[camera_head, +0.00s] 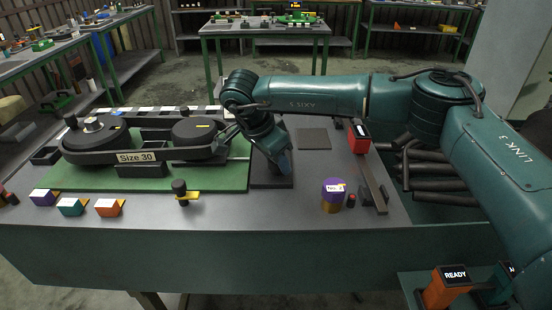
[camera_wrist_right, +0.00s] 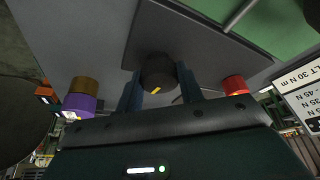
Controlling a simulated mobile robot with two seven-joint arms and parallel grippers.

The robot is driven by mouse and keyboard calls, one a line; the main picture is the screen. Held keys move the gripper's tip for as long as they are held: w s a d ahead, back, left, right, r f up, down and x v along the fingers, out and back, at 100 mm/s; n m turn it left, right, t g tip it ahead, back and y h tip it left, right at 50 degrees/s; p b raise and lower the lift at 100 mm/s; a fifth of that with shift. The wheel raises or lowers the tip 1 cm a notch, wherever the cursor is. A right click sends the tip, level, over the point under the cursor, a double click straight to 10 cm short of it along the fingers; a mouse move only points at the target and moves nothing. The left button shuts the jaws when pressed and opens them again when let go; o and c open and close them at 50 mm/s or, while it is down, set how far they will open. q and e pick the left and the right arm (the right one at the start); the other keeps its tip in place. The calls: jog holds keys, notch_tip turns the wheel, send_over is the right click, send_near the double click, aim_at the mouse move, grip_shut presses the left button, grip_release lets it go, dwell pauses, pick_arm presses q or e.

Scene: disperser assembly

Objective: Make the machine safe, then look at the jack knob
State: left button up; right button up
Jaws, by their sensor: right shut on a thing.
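My right gripper (camera_head: 284,165) is low over a dark square plate (camera_head: 270,183), just right of the green mat. In the right wrist view the gripper (camera_wrist_right: 160,85) has its two blue fingers on either side of a black round knob (camera_wrist_right: 157,72) with a yellow mark, shut on it. The head view hides that knob behind the gripper. The machine (camera_head: 140,140) has two black wheels and a belt frame labelled "Size 30". Another black knob (camera_head: 180,187) with a yellow pointer stands at the mat's front edge; no label tells which is the jack knob. My left gripper is not in view.
A purple and gold cylinder (camera_head: 333,195) stands right of the plate, beside a small red-topped piece (camera_head: 351,200). Purple, teal and orange blocks (camera_head: 109,208) line the front left. The front table edge between is clear.

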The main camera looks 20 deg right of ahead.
jog(key=o, duration=1)
jog(key=v, duration=1.3)
jog(key=shift+b, duration=0.45)
